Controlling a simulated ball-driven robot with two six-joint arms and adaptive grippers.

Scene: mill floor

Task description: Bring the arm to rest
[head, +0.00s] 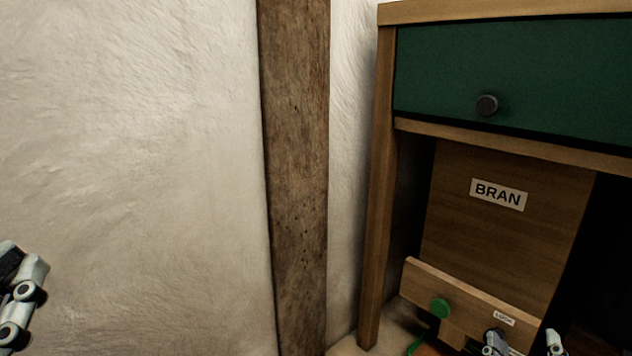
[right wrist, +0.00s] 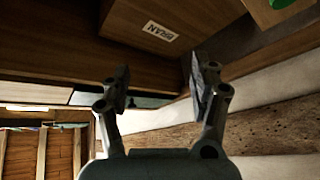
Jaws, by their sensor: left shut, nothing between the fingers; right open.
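My left gripper (head: 22,285) shows at the left edge of the head view, partly cut off, shut and empty in front of the pale wall. My right gripper (head: 525,344) shows at the bottom right of the head view, with only its fingertips in frame. It is in front of the low part of the wooden cabinet (head: 382,180), below the panel marked BRAN (head: 510,250). In the right wrist view, the right gripper (right wrist: 158,86) is open, its two fingers wide apart with nothing between them. Most of both arms is out of frame.
A green drawer (head: 540,70) with a dark knob (head: 487,105) is at the cabinet top. A wooden bar (head: 460,296) with a green knob (head: 439,308) and a small label crosses below the panel. A timber post (head: 296,180) stands against the wall (head: 130,150).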

